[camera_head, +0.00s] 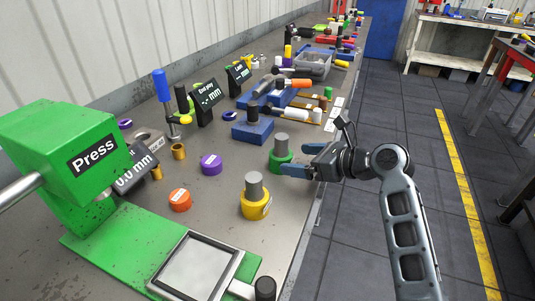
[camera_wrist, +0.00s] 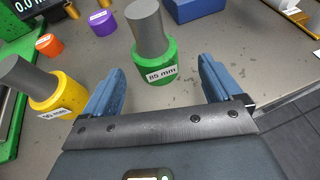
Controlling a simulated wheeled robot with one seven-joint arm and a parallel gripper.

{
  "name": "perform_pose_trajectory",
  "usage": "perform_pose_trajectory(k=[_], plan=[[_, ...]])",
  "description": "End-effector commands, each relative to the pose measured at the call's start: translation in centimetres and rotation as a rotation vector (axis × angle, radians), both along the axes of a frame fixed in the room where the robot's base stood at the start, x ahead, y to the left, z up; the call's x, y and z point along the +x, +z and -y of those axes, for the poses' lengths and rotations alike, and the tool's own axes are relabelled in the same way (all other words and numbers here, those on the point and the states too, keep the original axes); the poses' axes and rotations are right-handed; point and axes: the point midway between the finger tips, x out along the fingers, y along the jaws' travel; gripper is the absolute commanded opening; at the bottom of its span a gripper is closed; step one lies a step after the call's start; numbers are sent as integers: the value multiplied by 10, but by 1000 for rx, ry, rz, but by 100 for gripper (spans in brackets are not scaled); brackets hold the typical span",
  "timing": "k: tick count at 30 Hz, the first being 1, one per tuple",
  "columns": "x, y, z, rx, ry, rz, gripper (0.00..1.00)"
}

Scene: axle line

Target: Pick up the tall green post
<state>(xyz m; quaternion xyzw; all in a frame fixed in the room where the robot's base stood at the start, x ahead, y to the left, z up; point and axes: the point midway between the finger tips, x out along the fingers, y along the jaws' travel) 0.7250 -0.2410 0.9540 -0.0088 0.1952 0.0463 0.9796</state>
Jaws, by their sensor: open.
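The green post (camera_head: 278,162) is a green ring base with a grey cylinder standing up in it, upright on the bench. In the wrist view the green post (camera_wrist: 158,62) carries a label reading "85 mm". My gripper (camera_head: 294,158) is at the bench's right edge, just to the right of the post. In the wrist view my gripper (camera_wrist: 160,84) has its two blue fingers spread wide and empty. The post stands ahead of the fingers, centred between them. Contact is not visible.
A yellow post (camera_head: 255,207) with a grey cylinder stands nearby; it is left of the fingers in the wrist view (camera_wrist: 58,92). Purple (camera_head: 211,164) and orange (camera_head: 180,200) pieces lie further left. A blue block (camera_head: 252,130) is behind. The green press (camera_head: 70,160) fills the left.

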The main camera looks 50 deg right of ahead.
Motion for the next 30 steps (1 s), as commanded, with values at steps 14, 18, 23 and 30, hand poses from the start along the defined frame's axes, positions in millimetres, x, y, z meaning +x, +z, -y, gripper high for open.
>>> perform_pose_trajectory(k=[14,18,23,30], plan=[[47,-16,-10,0,3,0,92],[64,-24,-12,0,1,0,92],[72,-27,-13,-1,1,0,92],[72,-28,-13,-1,1,0,87]])
